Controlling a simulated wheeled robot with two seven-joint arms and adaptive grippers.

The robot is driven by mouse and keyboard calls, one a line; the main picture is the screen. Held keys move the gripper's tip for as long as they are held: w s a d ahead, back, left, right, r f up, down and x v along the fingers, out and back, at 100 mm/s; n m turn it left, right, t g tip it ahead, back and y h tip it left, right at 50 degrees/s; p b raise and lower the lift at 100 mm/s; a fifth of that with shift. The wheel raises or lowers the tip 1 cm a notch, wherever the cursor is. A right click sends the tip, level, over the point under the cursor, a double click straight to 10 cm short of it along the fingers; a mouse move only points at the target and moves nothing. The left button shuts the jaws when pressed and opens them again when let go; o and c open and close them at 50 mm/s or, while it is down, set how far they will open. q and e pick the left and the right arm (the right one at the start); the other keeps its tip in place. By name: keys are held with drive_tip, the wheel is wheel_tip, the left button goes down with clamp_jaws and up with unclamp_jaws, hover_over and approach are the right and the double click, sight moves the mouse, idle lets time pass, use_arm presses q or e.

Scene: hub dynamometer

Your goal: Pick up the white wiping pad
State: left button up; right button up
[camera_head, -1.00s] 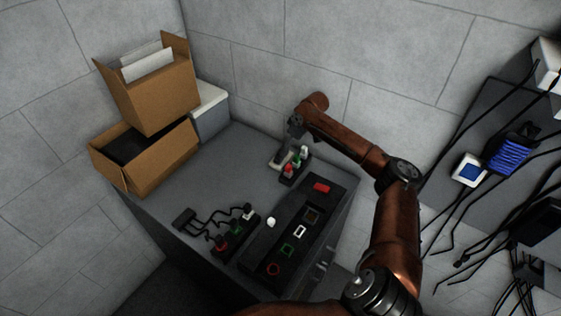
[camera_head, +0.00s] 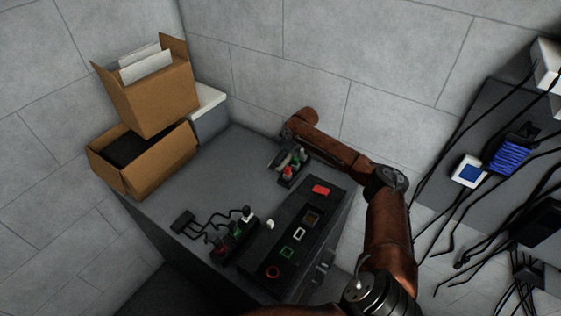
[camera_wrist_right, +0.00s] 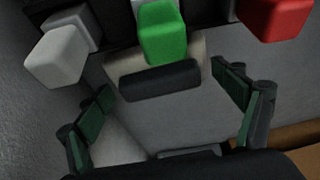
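The white wiping pad shows in the right wrist view as an off-white block (camera_wrist_right: 192,46) with a dark rounded bar (camera_wrist_right: 158,79) in front of it, apparently its handle. A green block partly covers it. My right gripper (camera_wrist_right: 162,84) is open, with one finger on each side of the bar; I cannot tell whether they touch it. In the head view the right gripper (camera_head: 287,150) is low at the back of the grey cabinet and largely hides the pad. My left gripper is not in view.
A dark holder with red, green and white blocks (camera_head: 291,173) stands close beside the right gripper. A black panel (camera_head: 262,250) with coloured frames and a cabled connector strip (camera_head: 233,240) lie nearer. Cardboard boxes (camera_head: 150,95) are stacked left. The cabinet top (camera_head: 225,180) between is clear.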

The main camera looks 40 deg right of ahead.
drive_tip(key=c, duration=0.7)
wheel_tip(320, 180, up, 10)
drive_tip(key=shift+r, duration=0.1)
idle(0.3)
